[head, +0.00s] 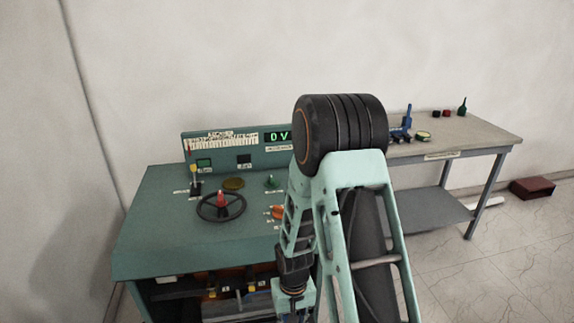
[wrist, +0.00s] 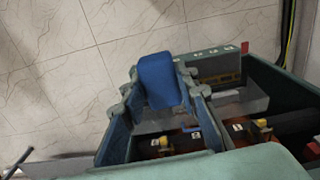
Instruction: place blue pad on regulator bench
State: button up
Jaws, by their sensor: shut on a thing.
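The blue pad (wrist: 161,80) shows in the wrist view, between the fingers of my gripper (wrist: 160,95), which is shut on it. In the head view my gripper is partly hidden by my own arm, low in front of the teal bench (head: 165,235), and the pad cannot be made out there. The bench has a sloped panel with a green display, a black handwheel (head: 221,206) and several knobs. No label naming it the regulator bench is readable. Its teal edge also shows at the bottom of the wrist view (wrist: 215,165), close to the pad.
Under the bench top is an open bay with yellow-and-black parts (wrist: 262,130). A grey table (head: 465,135) at right holds a blue tool (head: 407,117), small red items and a green bottle (head: 462,107). A dark red box (head: 532,188) lies on the floor. The bench top's left front is bare.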

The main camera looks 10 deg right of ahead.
aim_at(457, 132)
jog(key=l, duration=1.3)
jog(key=i+l, duration=0.1)
jog(key=l, duration=0.35)
jog(key=i+l, duration=0.1)
jog(key=l, duration=0.3)
jog(key=i+l, duration=0.1)
jog(key=l, duration=0.35)
jog(key=i+l, duration=0.25)
jog(key=l, duration=0.15)
jog(key=i+l, duration=0.2)
jog(key=l, duration=0.25)
jog(key=i+l, duration=0.25)
jog(key=l, duration=0.15)
jog(key=i+l+z, duration=0.1)
jog(key=l, duration=0.3)
jog(key=i+l, duration=0.6)
jog(key=l, duration=0.2)
